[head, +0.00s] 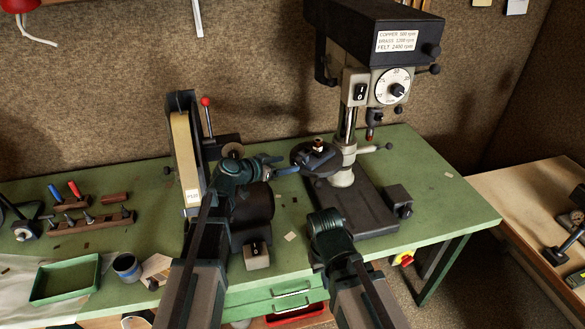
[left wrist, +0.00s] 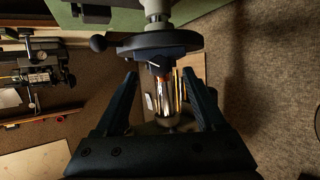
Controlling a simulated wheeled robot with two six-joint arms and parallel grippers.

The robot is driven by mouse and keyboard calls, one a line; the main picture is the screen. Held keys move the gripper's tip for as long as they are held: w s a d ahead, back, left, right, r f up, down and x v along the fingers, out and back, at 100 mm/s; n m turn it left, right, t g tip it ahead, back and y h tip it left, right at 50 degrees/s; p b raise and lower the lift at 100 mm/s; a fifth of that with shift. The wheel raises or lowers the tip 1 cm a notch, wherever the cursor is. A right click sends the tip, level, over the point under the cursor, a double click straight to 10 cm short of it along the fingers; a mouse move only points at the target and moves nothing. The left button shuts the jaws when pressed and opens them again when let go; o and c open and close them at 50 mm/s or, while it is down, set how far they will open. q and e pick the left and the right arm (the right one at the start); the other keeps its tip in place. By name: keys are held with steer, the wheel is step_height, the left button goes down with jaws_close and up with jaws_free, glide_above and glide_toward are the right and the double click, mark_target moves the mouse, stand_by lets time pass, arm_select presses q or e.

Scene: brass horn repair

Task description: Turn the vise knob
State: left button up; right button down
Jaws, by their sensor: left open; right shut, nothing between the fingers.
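A small dark vise (head: 306,158) sits on the round drill press table. A small brass-and-white part (head: 318,145) stands up from it. In the left wrist view, the vise (left wrist: 160,57) hangs below the dark round table, the picture being upside down. A shiny metal cylinder (left wrist: 174,100) appears between the fingers, apart from both. I cannot clearly make out the knob. My left gripper (head: 287,169) is at the left edge of the round table, its blue fingers pointing at the vise; it is open and empty (left wrist: 160,75). My right arm shows at lower middle, but its gripper is hidden.
The drill press (head: 385,45) rises behind the vise, with a handle at its right. A belt sander (head: 188,150) stands left of my left arm. Tool racks (head: 92,221) and a green tray (head: 66,280) are on the left. The bench's right front is mostly clear.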

mark_target(295, 162)
arm_select(q)
steer(key=shift+b+x, duration=0.55)
steer(key=shift+x, duration=1.55)
steer(key=shift+r, duration=0.1)
jaws_close()
